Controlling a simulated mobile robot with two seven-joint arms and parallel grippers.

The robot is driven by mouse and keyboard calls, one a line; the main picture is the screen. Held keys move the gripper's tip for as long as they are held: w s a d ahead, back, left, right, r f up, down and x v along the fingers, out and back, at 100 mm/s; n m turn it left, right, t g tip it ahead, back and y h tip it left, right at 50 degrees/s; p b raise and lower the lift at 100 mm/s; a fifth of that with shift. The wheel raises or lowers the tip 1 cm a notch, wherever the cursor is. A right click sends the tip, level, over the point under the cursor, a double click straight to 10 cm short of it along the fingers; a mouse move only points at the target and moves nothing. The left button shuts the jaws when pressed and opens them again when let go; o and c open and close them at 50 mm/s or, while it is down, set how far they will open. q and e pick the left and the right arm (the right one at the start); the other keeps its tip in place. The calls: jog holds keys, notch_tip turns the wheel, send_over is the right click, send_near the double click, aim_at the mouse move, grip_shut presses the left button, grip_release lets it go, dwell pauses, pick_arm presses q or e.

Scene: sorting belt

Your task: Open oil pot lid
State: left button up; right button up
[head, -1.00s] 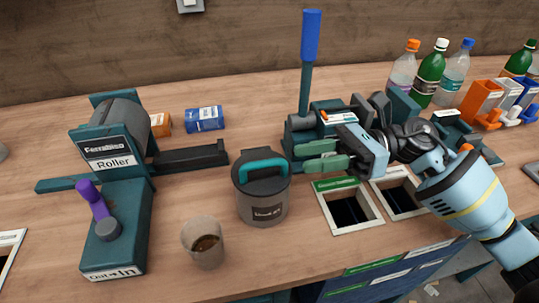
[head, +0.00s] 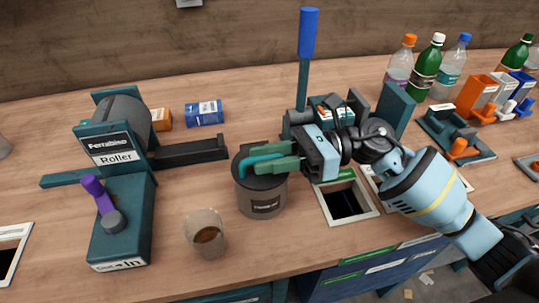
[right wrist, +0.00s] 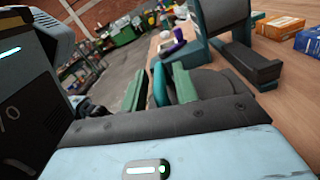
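The oil pot is a dark grey pot (head: 262,200) with a label on its front, standing upright on the wooden counter. Its lid carries a teal handle (head: 252,163); the lid sits on the pot. My right gripper (head: 268,157) is over the lid with its green fingers apart, one on each side of the handle. In the right wrist view the teal handle (right wrist: 160,84) shows between the two fingers, and a gap seems to remain. The gripper and its fingers hide part of the lid. My left gripper is not in view.
A clear cup (head: 206,234) with brown contents stands left of the pot, near the front. The Roller machine (head: 122,215) is at the left. A press with a blue-tipped lever (head: 308,35) stands behind my right gripper. A square bin opening (head: 347,203) lies right of the pot.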

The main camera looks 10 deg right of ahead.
grip_shut()
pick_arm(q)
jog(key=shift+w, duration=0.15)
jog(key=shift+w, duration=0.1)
